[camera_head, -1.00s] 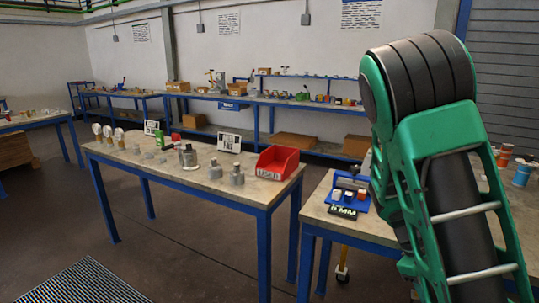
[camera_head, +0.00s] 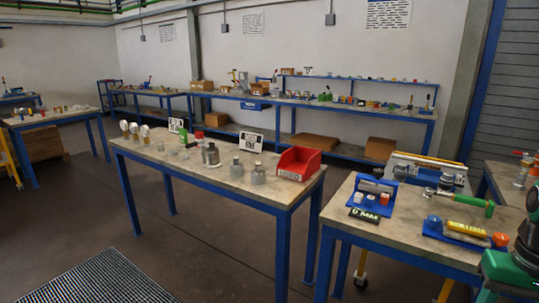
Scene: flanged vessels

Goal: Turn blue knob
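A small blue round piece (camera_head: 432,221) that looks like a knob or cap sits on the right table (camera_head: 400,226), at the left end of a blue holder with a yellow block (camera_head: 467,228) and an orange-red piece (camera_head: 500,240). I cannot tell for certain that it is the blue knob. Part of my green and black arm (camera_head: 510,268) shows at the lower right edge. My gripper is out of view, so its opening and any contact are hidden.
A green-handled tool (camera_head: 470,201) and a blue tray (camera_head: 374,192) with small parts lie on the right table. The middle table (camera_head: 225,192) holds metal flanged vessels (camera_head: 211,156) and a red bin (camera_head: 298,163). Floor between the tables is open.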

